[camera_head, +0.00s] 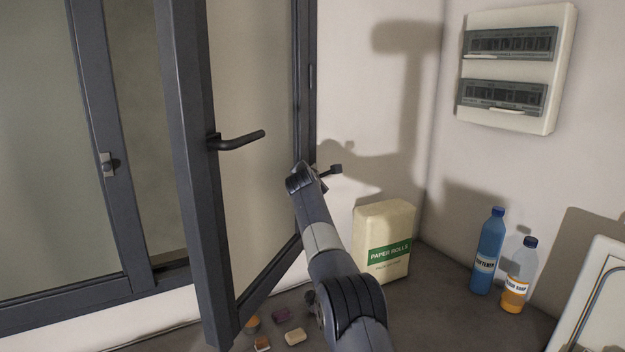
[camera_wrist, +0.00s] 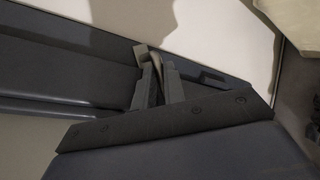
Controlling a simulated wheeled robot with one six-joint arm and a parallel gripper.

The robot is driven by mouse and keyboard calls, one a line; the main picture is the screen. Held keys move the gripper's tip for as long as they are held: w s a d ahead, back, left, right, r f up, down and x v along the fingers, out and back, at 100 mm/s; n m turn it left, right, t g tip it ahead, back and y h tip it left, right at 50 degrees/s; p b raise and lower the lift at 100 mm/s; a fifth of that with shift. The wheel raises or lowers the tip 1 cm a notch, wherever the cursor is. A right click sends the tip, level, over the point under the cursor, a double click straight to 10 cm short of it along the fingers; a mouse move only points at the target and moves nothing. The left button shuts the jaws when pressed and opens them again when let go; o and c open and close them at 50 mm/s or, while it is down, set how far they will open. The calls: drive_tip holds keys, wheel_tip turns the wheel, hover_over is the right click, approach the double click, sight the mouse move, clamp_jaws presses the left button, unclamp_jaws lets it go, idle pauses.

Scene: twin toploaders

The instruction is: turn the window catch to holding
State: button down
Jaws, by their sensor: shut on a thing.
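The window sash (camera_head: 191,150) stands open, swung into the room, with a dark lever handle (camera_head: 237,140) on it. In the wrist view my gripper (camera_wrist: 157,76) is shut on a narrow, pale grey-brown piece (camera_wrist: 155,62), which looks like part of the window catch, beside the dark frame. The fingers hide most of it, so its angle is unclear. In the head view my wrist hides the fingers.
A metal plate with a knob (camera_head: 108,165) is on the left frame. Paper rolls pack (camera_head: 384,240), blue bottle (camera_head: 488,252) and orange bottle (camera_head: 519,275) stand on the dark counter right of my arm. Small blocks (camera_head: 295,337) lie below the sash. A fuse box (camera_head: 515,68) hangs on the wall.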

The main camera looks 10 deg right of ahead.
drive_tip(key=shift+d, duration=0.1)
drive_tip(key=c, duration=1.8)
unclamp_jaws()
drive_tip(key=shift+o, duration=0.2)
drive_tip(key=shift+s, duration=0.1)
drive_tip(key=b+v, duration=0.7)
drive_tip(key=v, duration=0.3)
drive_tip(key=shift+s+b, duration=0.3)
drive_tip(key=shift+b, duration=0.1)
drive_tip(key=shift+r, duration=0.1)
